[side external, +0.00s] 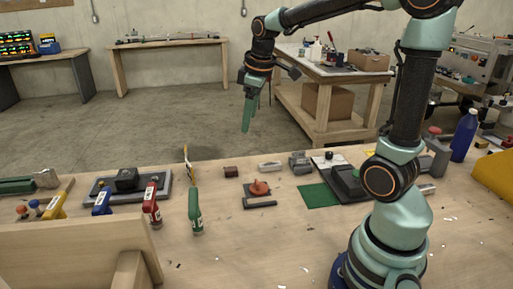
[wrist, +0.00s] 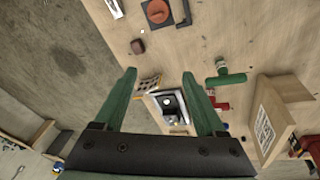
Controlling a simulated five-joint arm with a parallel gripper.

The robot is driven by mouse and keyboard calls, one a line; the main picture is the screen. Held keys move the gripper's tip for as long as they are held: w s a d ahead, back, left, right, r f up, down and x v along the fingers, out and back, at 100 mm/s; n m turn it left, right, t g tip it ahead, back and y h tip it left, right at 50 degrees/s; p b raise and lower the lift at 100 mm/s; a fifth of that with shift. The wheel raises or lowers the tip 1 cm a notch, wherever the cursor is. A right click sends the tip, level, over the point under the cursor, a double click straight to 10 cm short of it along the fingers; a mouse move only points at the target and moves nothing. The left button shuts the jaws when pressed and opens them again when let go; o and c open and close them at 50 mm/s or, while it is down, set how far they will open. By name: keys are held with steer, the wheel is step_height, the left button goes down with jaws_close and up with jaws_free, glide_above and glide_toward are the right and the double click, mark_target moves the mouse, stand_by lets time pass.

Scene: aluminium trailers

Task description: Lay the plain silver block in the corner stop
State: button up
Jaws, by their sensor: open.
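A small plain silver block (side external: 270,166) lies on the workbench, right of a small brown block (side external: 231,171). In the wrist view a pale block (wrist: 114,8), apparently the same one, is at the top edge, partly cut off. A dark angled piece (side external: 262,205), apparently the corner stop, lies nearer the camera, beside an orange round part (side external: 259,187). It also shows in the wrist view (wrist: 184,14). My gripper (side external: 252,112) hangs in the air beyond the bench's far edge, fingers pointing down, apart from the block. In the wrist view its green fingers (wrist: 159,73) are spread and empty.
A green mat (side external: 318,196) and a dark device lie to the right. A wooden panel (side external: 70,255) fills the front left. The front middle is mostly clear.

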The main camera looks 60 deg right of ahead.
steer(key=w+d+f+n+g, duration=0.1)
steer(key=w+d+f, duration=0.15)
steer(key=d, duration=0.25)
steer(key=w+d+f+n+g, duration=0.1)
steer(key=d+f+n, duration=0.1)
steer(key=d+f, duration=0.3)
steer(key=n, duration=0.2)
glide_toward(270, 164)
steer(key=shift+g+y, duration=0.4)
steer(key=f, duration=0.8)
steer(key=shift+w+d+f, duration=0.35)
jaws_close()
